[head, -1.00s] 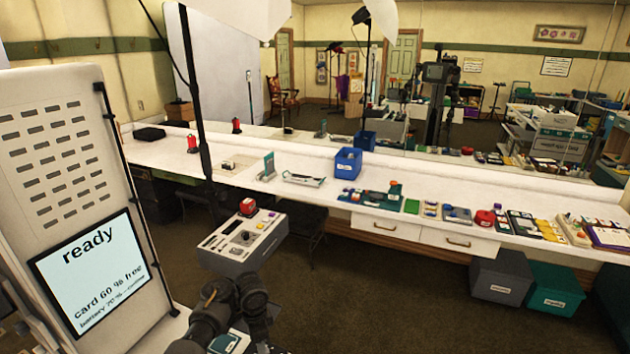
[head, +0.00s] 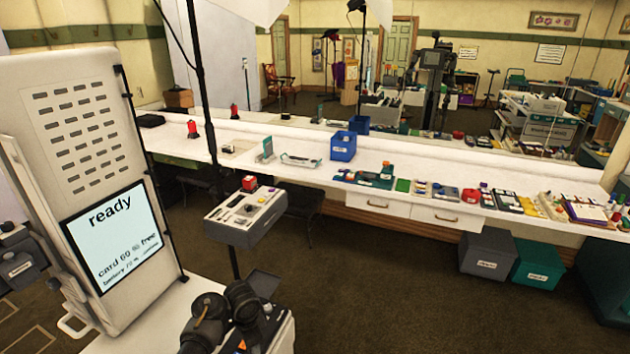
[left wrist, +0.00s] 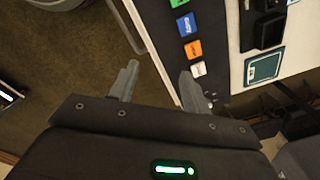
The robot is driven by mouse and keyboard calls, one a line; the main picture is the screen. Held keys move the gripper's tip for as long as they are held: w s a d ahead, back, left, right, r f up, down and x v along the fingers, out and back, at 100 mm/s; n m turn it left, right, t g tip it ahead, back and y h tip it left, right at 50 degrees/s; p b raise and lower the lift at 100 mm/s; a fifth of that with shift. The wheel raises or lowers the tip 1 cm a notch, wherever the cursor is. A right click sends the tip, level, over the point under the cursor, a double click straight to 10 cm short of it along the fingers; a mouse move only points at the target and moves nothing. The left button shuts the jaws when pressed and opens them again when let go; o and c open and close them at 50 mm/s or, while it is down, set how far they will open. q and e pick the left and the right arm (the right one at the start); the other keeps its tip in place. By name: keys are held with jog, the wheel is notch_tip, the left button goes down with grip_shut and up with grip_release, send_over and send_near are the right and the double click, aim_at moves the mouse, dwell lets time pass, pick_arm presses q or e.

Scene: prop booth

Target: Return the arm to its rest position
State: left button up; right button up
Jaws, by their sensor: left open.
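My left gripper (left wrist: 159,76) is in the left wrist view, with its two grey fingers apart and nothing between them. Beyond the fingers are the dark floor and the edge of a dark strip (left wrist: 190,40) with blue, orange and white labels. In the head view, dark jointed arm links of mine are low in the middle, above a white surface (head: 140,325). I cannot make out gripper fingers there. My right gripper is not in view.
A white panel (head: 75,110) with a "ready" screen (head: 115,245) stands at the left. A grey-sided tray (head: 245,218) on a stand is ahead. Behind it runs a long white counter (head: 400,172) with many props. Grey (head: 487,255) and teal (head: 541,263) bins stand below; brown floor is open at centre right.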

pick_arm(q)
jog(key=s+a+f+n, duration=0.1)
jog(key=s, duration=0.2)
jog(key=s+f+n, duration=0.1)
jog(key=s, duration=0.2)
jog(key=s+a+f+n+t, duration=0.1)
jog(key=s, duration=0.2)
jog(key=shift+s+a+f, duration=0.2)
jog(key=shift+a, duration=0.15)
jog(key=s+a+r+n+t, duration=0.1)
jog(key=s+a+r+n, duration=0.15)
jog(key=s+r, duration=0.7)
jog(key=s+a+r+n+t, duration=0.15)
jog(key=s+n, duration=0.25)
jog(key=s, duration=1.3)
notch_tip(320, 180, down, 36)
jog(key=s+g+b, duration=0.1)
jog(key=g+b, duration=0.1)
jog(key=b, duration=0.6)
jog(key=s+a+f+g+b, duration=0.1)
jog(key=s+a+f+b, duration=0.2)
jog(key=s+f, duration=1.3)
notch_tip(320, 180, down, 3)
jog(key=shift+r+b, duration=0.15)
jog(key=shift+b, duration=0.55)
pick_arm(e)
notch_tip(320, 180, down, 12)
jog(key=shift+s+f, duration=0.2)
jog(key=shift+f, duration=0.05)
